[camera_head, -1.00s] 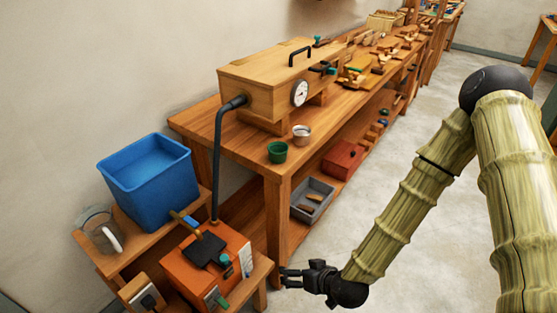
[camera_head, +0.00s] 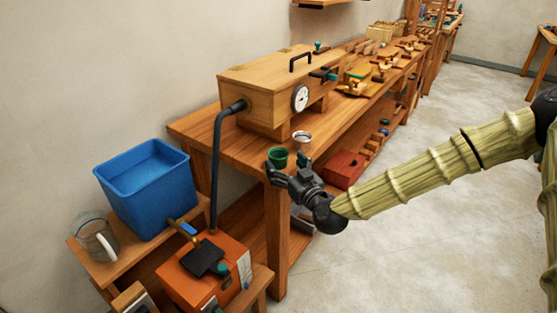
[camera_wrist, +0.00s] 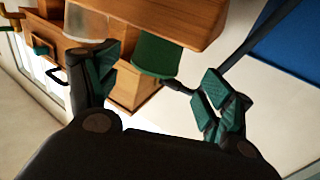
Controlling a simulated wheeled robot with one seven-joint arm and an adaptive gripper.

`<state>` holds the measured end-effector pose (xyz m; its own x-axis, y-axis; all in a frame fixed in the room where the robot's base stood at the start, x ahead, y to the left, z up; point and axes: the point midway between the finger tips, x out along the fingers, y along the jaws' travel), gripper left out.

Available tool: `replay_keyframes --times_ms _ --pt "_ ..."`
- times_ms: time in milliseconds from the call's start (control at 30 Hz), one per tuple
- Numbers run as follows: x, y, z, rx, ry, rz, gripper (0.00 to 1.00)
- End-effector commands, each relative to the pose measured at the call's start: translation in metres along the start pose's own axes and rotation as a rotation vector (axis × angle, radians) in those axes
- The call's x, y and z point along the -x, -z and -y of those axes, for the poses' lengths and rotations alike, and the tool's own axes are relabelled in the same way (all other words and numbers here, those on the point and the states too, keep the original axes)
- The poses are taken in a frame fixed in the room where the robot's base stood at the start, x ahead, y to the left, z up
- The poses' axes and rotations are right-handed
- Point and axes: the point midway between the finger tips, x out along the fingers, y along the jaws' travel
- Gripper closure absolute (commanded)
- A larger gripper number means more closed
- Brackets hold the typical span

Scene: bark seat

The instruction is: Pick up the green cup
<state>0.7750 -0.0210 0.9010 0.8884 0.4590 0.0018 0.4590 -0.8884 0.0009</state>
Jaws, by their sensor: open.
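The green cup (camera_head: 278,157) stands on the near end of the long wooden workbench (camera_head: 232,147), close to its front corner. My gripper (camera_head: 288,168) is open beside the bench corner, with its fingers reaching toward the cup. In the head view a finger overlaps the cup's lower edge. In the wrist view the green cup (camera_wrist: 157,55) shows between the two spread fingers (camera_wrist: 155,88), beyond their tips; the picture is tilted, with the bench top above. I cannot tell whether a finger touches the cup.
A pale cup (camera_head: 302,141) stands just behind the green cup. A wooden box with a gauge (camera_head: 300,98) sits farther back on the bench, with a dark pipe (camera_head: 216,160) running down. A blue bin (camera_head: 150,190) is at left. The floor at right is clear.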

Motion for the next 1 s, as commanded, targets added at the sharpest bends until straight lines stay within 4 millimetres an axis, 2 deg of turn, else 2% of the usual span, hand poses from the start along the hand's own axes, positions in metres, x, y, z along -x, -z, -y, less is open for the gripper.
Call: replay_keyframes --times_ms 233,600,900,1000 --pt "-0.015 0.001 -0.002 -0.001 -0.002 0.0 0.19" --pt "-0.056 0.002 -0.006 -0.001 0.0 0.001 0.19" --pt "-0.059 0.001 -0.006 -0.001 0.0 0.002 0.19" --pt "-0.059 0.001 -0.006 -0.001 0.0 0.002 0.37"
